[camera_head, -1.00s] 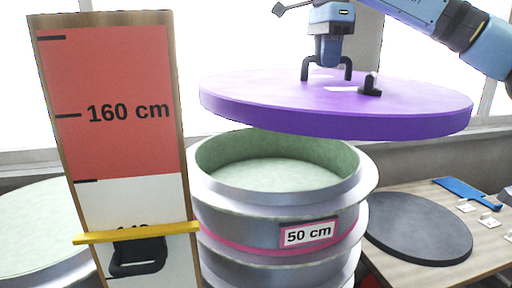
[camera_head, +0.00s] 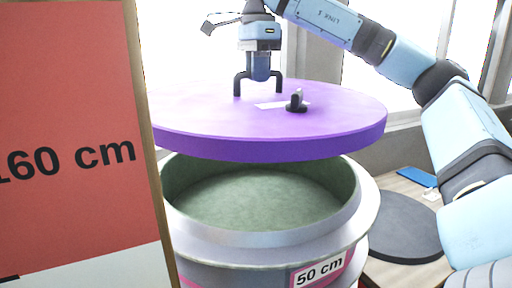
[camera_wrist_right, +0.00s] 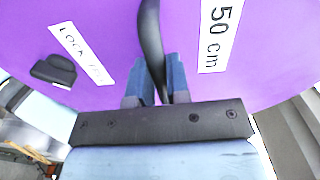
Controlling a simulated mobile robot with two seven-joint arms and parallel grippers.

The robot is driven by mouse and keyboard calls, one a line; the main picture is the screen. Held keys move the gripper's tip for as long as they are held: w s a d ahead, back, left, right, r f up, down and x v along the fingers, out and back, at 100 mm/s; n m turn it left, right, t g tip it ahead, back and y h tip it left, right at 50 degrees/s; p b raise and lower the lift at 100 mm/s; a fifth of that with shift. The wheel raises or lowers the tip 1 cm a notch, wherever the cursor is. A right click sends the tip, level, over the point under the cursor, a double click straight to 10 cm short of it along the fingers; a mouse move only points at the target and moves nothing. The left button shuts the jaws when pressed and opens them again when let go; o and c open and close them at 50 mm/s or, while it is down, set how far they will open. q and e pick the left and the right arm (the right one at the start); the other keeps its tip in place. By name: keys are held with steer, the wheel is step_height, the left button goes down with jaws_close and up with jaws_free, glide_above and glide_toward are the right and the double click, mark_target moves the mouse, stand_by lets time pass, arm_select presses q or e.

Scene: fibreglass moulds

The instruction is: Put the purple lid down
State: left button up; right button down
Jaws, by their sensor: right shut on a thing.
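The purple lid (camera_head: 300,138) is a wide, thick disc, held roughly level above the open round mould (camera_head: 262,240) in the head view. My right gripper (camera_head: 258,80) is shut on the black handle on top of the lid. In the right wrist view the gripper (camera_wrist_right: 158,88) has its blue fingers closed around the black handle (camera_wrist_right: 152,35). White labels on the purple lid (camera_wrist_right: 105,22) read "50 cm" and a partly legible "LOCK". A small black knob (camera_head: 296,102) stands on the lid. The mould has a pale green inside and a "50 cm" tag. My left gripper is out of view.
A tall red and white height board (camera_head: 70,120), marked "160 cm", stands close at the left. A wooden table (camera_head: 405,188) at the right bears a dark grey disc (camera_head: 395,226) and a blue item (camera_head: 415,176). Windows are behind.

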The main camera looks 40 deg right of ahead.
arm_select(q)
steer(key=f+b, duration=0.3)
steer(key=b, duration=0.1)
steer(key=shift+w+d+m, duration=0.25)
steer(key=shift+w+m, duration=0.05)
arm_select(e)
step_height(320, 180, down, 16)
steer(key=shift+w, duration=0.15)
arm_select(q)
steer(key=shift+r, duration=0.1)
arm_select(e)
steer(key=c, duration=1.1)
jaws_free()
